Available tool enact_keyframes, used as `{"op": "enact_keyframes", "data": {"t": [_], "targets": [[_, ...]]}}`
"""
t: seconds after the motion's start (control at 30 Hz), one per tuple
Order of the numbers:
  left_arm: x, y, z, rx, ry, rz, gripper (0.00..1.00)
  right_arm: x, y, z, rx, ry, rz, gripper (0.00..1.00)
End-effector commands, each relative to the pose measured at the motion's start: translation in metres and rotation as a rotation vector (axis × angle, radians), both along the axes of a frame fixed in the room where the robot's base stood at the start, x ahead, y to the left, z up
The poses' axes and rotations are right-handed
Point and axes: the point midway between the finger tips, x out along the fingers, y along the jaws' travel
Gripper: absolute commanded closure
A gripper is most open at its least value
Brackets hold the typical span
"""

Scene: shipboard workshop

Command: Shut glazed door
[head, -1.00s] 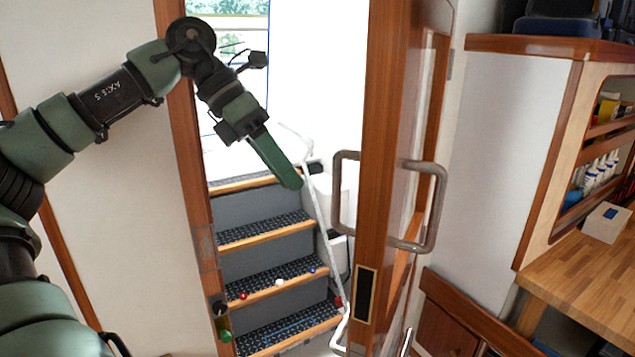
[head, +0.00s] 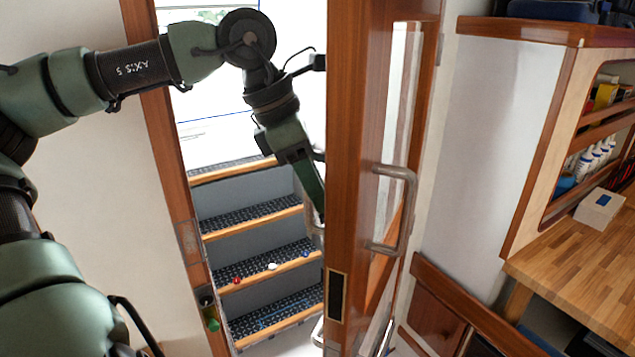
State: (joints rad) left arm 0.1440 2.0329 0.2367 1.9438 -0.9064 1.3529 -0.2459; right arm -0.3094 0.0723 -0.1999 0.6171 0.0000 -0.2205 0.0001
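The glazed door (head: 350,120) has a brown wooden frame and stands ajar, its lock edge facing me. Its glass pane (head: 396,110) shows as a narrow strip. A metal D-shaped handle (head: 405,212) is on the right face. The handle on the left face is almost wholly hidden. My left gripper (head: 318,212) is in the doorway at the door's left face, close to the edge, its tip partly behind the edge. I cannot tell whether it touches the door or handle, or whether it is open. My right gripper is out of view.
Wooden door jamb (head: 160,130) stands left of the opening. At right are a wooden workbench (head: 580,275) with a white box (head: 599,208) and a shelf cabinet (head: 545,140).

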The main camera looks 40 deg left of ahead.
Motion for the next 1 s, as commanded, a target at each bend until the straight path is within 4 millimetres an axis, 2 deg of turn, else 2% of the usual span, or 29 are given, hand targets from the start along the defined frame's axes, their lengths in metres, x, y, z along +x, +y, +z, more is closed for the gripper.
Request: {"op": "enact_keyframes", "data": {"t": [0.33, 0.47, 0.67, 0.77, 1.0], "targets": [[0.002, -0.001, -0.005, -0.001, -0.002, 0.000, 0.64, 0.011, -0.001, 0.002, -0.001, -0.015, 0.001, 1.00], [0.002, -0.001, -0.005, -0.001, -0.002, 0.000, 1.00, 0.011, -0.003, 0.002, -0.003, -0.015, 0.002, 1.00], [0.002, 0.001, -0.005, -0.002, -0.003, 0.002, 1.00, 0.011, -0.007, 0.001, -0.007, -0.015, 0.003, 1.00], [0.001, 0.015, -0.003, -0.003, -0.009, 0.007, 1.00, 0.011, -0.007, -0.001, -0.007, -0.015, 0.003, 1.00], [-0.007, 0.084, 0.000, -0.005, -0.020, 0.012, 1.00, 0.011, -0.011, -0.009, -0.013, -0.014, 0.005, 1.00]]}}
